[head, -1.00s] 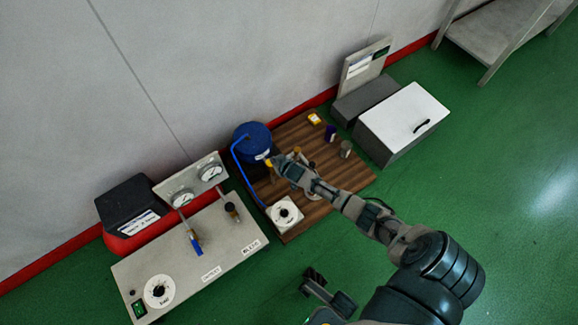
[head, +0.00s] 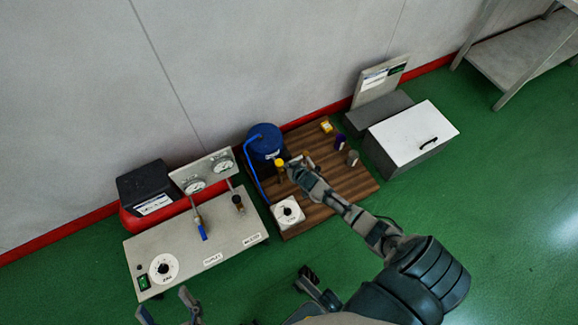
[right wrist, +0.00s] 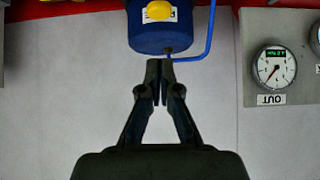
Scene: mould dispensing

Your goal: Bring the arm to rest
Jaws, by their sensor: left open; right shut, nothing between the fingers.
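My right gripper (head: 297,162) is at the end of the arm that reaches over the wooden board (head: 316,207) in the head view. It is beside the blue tank (head: 264,140) with its yellow knob (head: 279,163). In the right wrist view the fingertips (right wrist: 160,72) are together with nothing between them, and appear just below the blue tank (right wrist: 165,38) and its yellow knob (right wrist: 160,13). Whether they touch the tank cannot be told. My left gripper (head: 168,306) is open and empty at the bottom left edge, its fingers apart.
A grey panel (head: 222,232) with gauges, a blue-handled valve and a dial stands left of the board. A white dial box (head: 288,212) and small containers (head: 352,158) are on the board. A white-lidded box (head: 410,135) stands right. Green floor in front is clear.

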